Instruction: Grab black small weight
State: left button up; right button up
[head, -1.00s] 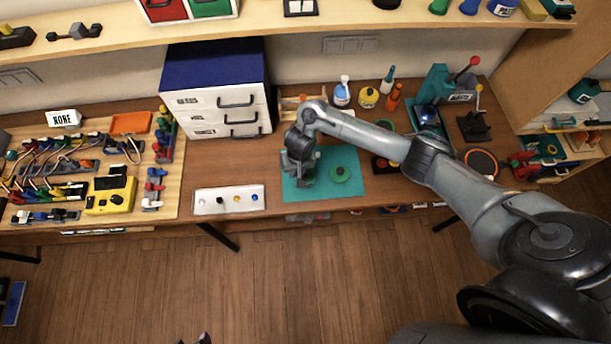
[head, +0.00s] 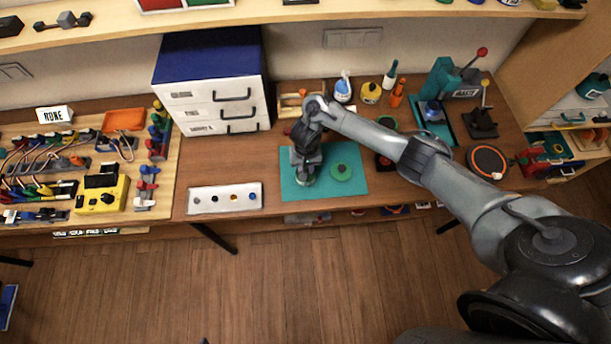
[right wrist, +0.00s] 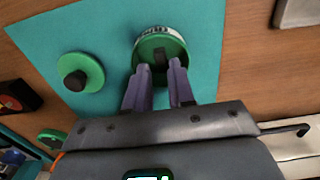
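In the right wrist view, a small dark piece (right wrist: 160,60), possibly the black weight, stands in or on a round green container (right wrist: 150,42) with a white lettered band. My right gripper (right wrist: 158,72) reaches toward it from above. Its two fingers are apart, one on each side of the dark piece, with gaps showing. In the head view my right gripper (head: 306,172) is over the left part of the teal mat (head: 353,191) and hides most of the container. Only a tiny dark tip, perhaps my left gripper (head: 205,341), shows at the bottom edge.
A green disc with a dark knob (head: 341,172) lies on the mat beside my right gripper. A white strip with several coloured knobs (head: 224,198) lies left of it. White drawers (head: 220,112) stand behind, with bottles (head: 343,90) at the back. A wiring board fills the left.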

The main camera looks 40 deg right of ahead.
notch_tip(320, 180, down, 4)
jog(key=shift+r+b, duration=0.2)
jog(key=shift+b, duration=0.2)
grip_shut()
jog(key=shift+r, duration=0.15)
